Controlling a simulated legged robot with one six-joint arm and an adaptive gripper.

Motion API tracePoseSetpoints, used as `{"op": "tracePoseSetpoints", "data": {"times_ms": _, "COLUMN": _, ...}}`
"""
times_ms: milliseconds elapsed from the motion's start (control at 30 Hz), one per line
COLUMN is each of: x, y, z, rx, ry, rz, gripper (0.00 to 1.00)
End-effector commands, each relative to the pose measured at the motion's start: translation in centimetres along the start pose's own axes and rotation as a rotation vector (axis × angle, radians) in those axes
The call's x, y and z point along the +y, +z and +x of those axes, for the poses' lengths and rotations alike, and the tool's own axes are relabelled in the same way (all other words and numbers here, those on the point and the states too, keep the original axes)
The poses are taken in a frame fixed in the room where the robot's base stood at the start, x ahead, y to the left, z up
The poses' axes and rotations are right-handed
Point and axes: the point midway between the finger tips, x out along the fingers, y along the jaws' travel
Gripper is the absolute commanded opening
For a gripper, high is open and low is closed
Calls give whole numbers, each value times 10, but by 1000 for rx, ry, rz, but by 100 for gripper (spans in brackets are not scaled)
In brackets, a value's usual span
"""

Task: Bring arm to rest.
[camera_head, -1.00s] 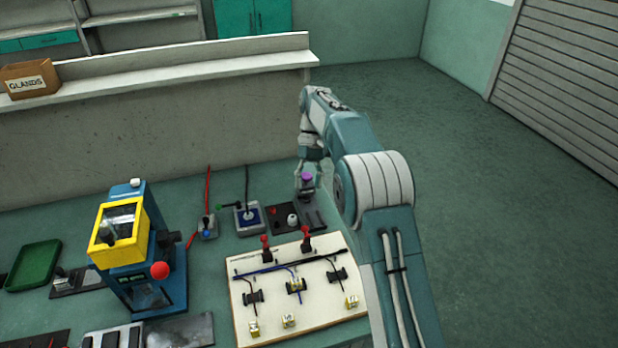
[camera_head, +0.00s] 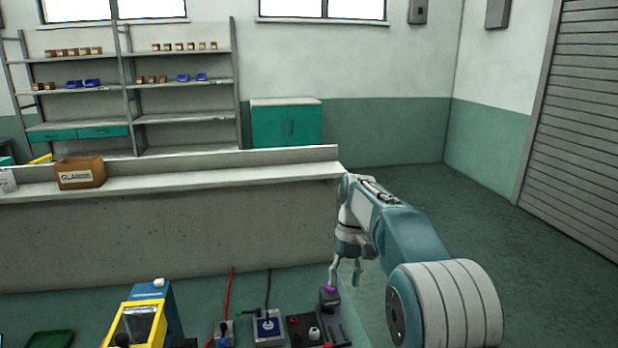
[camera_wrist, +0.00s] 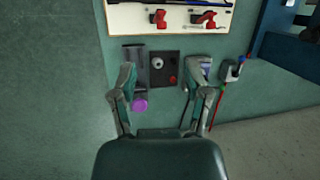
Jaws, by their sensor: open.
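My gripper (camera_head: 345,272) hangs from my arm at the right of the bench, fingers pointing down, in the head view. In the wrist view my gripper (camera_wrist: 163,88) has its two fingers spread apart with nothing held between them. A dark block with a purple top (camera_head: 329,296) stands on the bench just below and left of the fingers. The purple top also shows beside the left finger in the wrist view (camera_wrist: 140,105). I cannot tell whether the finger touches it.
A yellow-and-blue machine (camera_head: 140,322) stands left. A board with red valves (camera_wrist: 170,15) lies nearby. Behind runs a grey ledge (camera_head: 215,172) with a GLANDS box (camera_head: 80,173).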

Motion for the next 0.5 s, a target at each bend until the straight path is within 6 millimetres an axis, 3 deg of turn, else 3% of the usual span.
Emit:
{"op": "tracePoseSetpoints", "data": {"times_ms": 200, "x": -6, "y": 57, "z": -29, "rx": 132, "ry": 50, "rz": 51, "gripper": 61}}
{"op": "tracePoseSetpoints", "data": {"times_ms": 500, "x": -13, "y": 137, "z": -41, "rx": 309, "ry": 113, "rz": 114, "gripper": 61}}
